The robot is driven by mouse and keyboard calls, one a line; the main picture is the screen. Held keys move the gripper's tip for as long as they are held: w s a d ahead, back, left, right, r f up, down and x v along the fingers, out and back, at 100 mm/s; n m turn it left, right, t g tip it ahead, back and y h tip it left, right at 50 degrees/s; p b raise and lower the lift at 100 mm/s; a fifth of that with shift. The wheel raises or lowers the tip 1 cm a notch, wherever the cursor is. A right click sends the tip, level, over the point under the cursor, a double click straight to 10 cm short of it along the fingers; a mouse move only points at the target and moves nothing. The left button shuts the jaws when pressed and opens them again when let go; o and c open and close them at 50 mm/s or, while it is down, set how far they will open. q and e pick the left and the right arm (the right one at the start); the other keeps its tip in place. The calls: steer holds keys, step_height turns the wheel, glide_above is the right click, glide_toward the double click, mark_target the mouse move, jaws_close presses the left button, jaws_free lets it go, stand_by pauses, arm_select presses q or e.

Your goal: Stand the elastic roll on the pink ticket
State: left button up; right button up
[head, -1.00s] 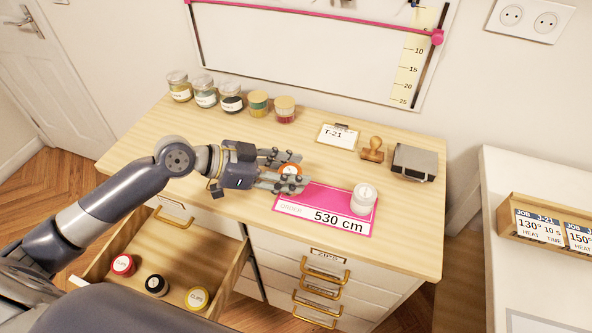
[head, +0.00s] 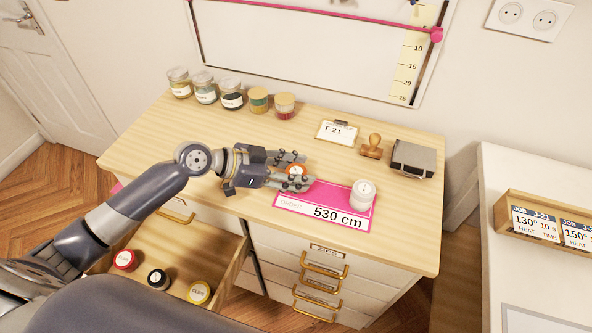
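The pink ticket (head: 290,208) lies flat near the table's front edge and reads 530 cm. A white roll (head: 362,196) with a white label on top stands upright on its right part. My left gripper (head: 293,171) is just above the ticket's upper left corner. My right gripper does not show.
Several jars (head: 204,91) line the back left. A clipboard (head: 337,132), a wooden stamp (head: 371,147) and a grey box (head: 412,158) stand at the back right. An open drawer (head: 222,262) holds red, black and yellow rolls. The ticket's middle is clear.

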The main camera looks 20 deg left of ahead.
arm_select(q)
steer(key=shift+o, duration=1)
steer(key=shift+r, duration=0.1)
steer(key=shift+r, duration=0.2)
steer(key=b+v, duration=0.2)
steer(key=v, duration=0.9)
steer(key=shift+s+a, duration=0.2)
steer(key=shift+a, duration=0.15)
steer(key=shift+r, duration=0.1)
